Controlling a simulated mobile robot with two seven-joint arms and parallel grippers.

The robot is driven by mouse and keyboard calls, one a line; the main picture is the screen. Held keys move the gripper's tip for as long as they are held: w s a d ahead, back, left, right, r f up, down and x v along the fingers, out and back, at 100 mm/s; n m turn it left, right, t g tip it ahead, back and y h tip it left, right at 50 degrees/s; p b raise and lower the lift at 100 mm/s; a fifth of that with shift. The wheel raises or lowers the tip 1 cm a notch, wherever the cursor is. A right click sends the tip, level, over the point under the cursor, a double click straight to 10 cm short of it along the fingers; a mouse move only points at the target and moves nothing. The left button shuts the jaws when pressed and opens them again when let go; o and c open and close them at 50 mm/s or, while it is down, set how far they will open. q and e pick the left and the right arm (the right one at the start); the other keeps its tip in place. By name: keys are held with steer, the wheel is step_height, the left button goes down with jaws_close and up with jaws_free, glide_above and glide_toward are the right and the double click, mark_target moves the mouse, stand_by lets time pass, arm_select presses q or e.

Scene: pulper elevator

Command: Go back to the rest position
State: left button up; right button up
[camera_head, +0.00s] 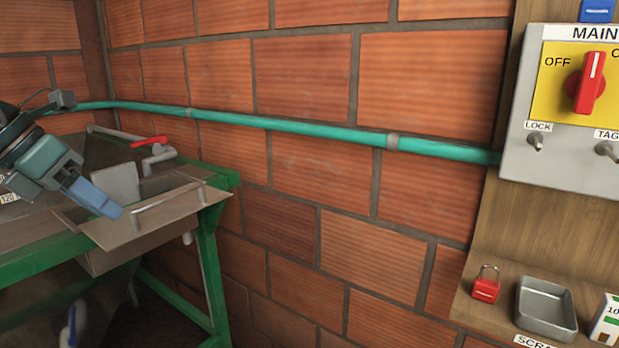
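My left gripper (97,198) comes in from the left edge, with a grey-green body and blue fingers pointing down and right. It is over the green-framed machine (208,262), close to the sheet-metal tray or chute (155,218) in the picture. I see its fingers from the side as one blue shape, so the gap between them is hidden and nothing held shows. I cannot tell whether it touches the metal. My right gripper is not seen.
A red-handled lever (149,141) is on the machine behind the gripper. A green pipe (290,125) runs along the brick wall to the grey switch box (560,165), its red knob (587,84) upright. A red padlock (486,288) and metal tray (546,308) sit on the shelf.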

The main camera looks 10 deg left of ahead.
arm_select(q)
steer(key=d+f+n+t+h+p, duration=0.2)
steer(key=f+n+t, duration=0.3)
steer(key=f+n, duration=0.6)
steer(key=d+f+n+t+h+p, duration=0.25)
steer(key=f+n+t, duration=0.25)
steer(key=f+n, duration=0.6)
steer(key=s+d+f+n+g+y+p, duration=0.1)
steer(key=s+d+f+n+g+y, duration=0.1)
steer(key=s+d+f+n, duration=0.4)
steer(key=s+d+f+n+g+y, duration=0.2)
steer(key=s+d+f+n+y, duration=0.2)
steer(key=s+d+f+n, duration=0.3)
step_height(320, 180, down, 5)
steer(key=d+n, duration=0.2)
steer(key=shift+s+d+n+p, duration=0.2)
steer(key=shift+s+n+p, duration=0.05)
steer(key=shift+n+p, duration=0.1)
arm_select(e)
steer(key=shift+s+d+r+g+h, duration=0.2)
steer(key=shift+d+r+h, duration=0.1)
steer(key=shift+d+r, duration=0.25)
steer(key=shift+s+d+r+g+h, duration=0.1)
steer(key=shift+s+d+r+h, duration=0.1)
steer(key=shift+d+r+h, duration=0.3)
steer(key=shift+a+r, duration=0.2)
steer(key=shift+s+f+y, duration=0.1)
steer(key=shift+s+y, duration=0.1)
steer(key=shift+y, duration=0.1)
